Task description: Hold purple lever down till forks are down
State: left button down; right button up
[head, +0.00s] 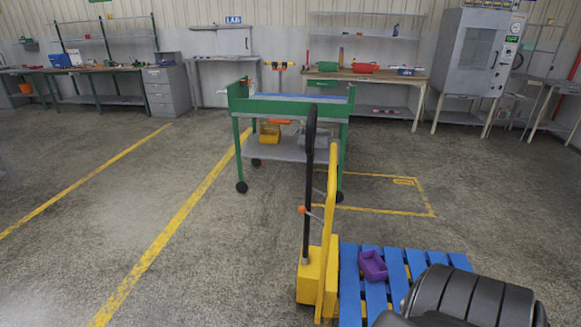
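A yellow pallet jack (312,272) stands at the lower middle, with a tall black handle (309,180) and a yellow upright (329,215). A small orange part (302,210) sticks out to the left of the handle. I cannot make out a purple lever on the jack. The one clear purple thing is an open bin (373,265) on the blue slatted pallet (346,300), right of the jack. The forks are hidden, so their height cannot be told. Neither gripper shows; a dark arm part of mine covers the lower right corner and part of the pallet.
A green wheeled cart (295,108) with a yellow bin (270,133) stands behind the jack. Workbenches, a grey drawer cabinet (168,91) and a grey machine (470,52) line the back wall. Yellow lines mark the floor. The floor at left is clear.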

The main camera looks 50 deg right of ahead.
aim_at(325, 194)
jog(key=z, duration=0.35)
jog(key=i, duration=1.35)
jog(key=z, duration=1.7)
jog(key=i, duration=1.1)
jog(key=z, duration=1.05)
